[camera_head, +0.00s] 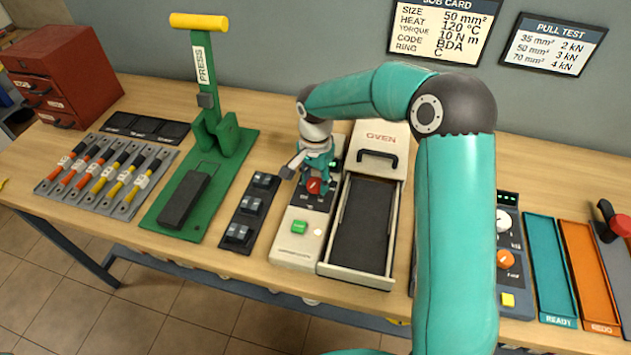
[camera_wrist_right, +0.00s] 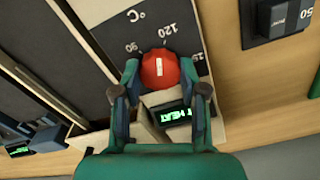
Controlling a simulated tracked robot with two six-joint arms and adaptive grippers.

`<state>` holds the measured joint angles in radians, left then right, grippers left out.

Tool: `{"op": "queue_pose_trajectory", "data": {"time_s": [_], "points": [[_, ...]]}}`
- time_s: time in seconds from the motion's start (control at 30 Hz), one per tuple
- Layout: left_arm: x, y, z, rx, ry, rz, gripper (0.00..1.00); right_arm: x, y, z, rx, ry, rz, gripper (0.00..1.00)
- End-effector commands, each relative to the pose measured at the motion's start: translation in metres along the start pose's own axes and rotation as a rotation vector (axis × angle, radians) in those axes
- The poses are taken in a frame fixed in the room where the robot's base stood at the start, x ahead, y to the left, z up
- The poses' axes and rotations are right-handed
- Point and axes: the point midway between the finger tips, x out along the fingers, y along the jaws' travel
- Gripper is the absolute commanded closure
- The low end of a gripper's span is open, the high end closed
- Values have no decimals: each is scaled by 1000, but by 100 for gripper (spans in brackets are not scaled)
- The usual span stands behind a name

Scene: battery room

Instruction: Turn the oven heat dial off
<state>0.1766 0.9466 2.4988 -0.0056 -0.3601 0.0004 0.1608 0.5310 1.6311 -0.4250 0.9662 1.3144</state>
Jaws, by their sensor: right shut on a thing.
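The red oven heat dial (camera_head: 314,186) sits on the pale control panel (camera_head: 297,244) left of the oven drawer. In the right wrist view the dial (camera_wrist_right: 159,70) has a white mark, lying roughly in line with the printed 120; a 90 is printed beside it. My right gripper (camera_head: 316,176) reaches down from above and is shut on the dial, one finger on each side. In the right wrist view a green display (camera_wrist_right: 175,115) shows "HEAT", partly covered by a finger. I cannot read an off label. My left gripper is out of view.
The oven drawer (camera_head: 398,235) stands open to the right of the panel. A green button (camera_head: 299,227) is at the panel's front. A black strip with several dies (camera_head: 223,240) and the green press (camera_head: 240,160) lie left. My right arm hides part of the bench.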

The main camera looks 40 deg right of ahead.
Motion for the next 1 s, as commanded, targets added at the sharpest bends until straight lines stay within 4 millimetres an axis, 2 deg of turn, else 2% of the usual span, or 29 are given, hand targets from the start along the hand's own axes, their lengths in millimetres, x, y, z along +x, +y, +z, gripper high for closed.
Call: {"op": "queue_pose_trajectory", "data": {"time_s": [0.4, 1.0], "points": [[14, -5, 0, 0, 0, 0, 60, 1, -2, 1, -391, 0, -5, 93], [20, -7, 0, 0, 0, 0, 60, 0, -2, 1, -960, 0, -5, 93]]}}
